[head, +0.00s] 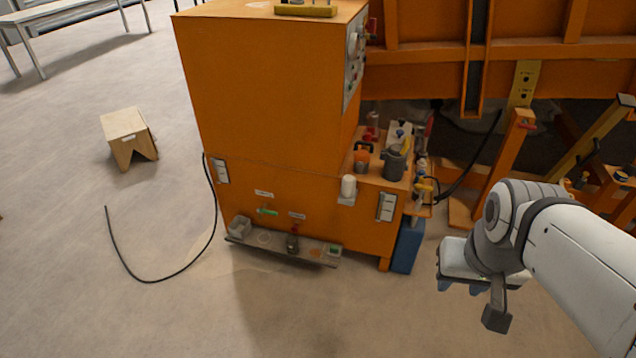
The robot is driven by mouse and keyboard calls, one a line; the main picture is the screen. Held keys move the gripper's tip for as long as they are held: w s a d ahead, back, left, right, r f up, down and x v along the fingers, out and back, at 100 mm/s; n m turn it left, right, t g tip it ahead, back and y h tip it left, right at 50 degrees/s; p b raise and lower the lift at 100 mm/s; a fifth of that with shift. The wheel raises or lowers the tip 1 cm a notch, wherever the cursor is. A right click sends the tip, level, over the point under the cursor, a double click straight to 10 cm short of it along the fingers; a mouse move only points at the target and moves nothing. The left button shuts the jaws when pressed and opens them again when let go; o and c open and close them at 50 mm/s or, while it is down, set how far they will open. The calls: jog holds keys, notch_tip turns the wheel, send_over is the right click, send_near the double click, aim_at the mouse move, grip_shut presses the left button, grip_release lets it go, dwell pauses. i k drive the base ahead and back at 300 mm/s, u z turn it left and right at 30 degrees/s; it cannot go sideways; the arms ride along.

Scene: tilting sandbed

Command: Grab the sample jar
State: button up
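A small dark jar (292,243) stands on a low ledge (268,249) at the foot of the orange cabinet, below a red valve. It looks like the sample jar, but its label is too small to read. A white jar-like container (348,187) sits on a small bracket higher on the cabinet's right side, so I cannot be certain which is meant. My gripper (461,287) is at the lower right, well to the right of both and touching neither. Its blue fingertips point down and appear apart, with nothing seen between them.
The orange cabinet (262,110) fills the middle. Its side shelf holds an orange-handled container (362,157) and a grey jug (394,163). A blue container (407,246) stands on the floor beside it. A black hose (190,262) lies left. The front floor is clear.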

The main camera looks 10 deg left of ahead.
aim_at(292, 241)
jog(key=u, duration=2.25)
jog(key=i, duration=4)
jog(key=z, duration=2.9)
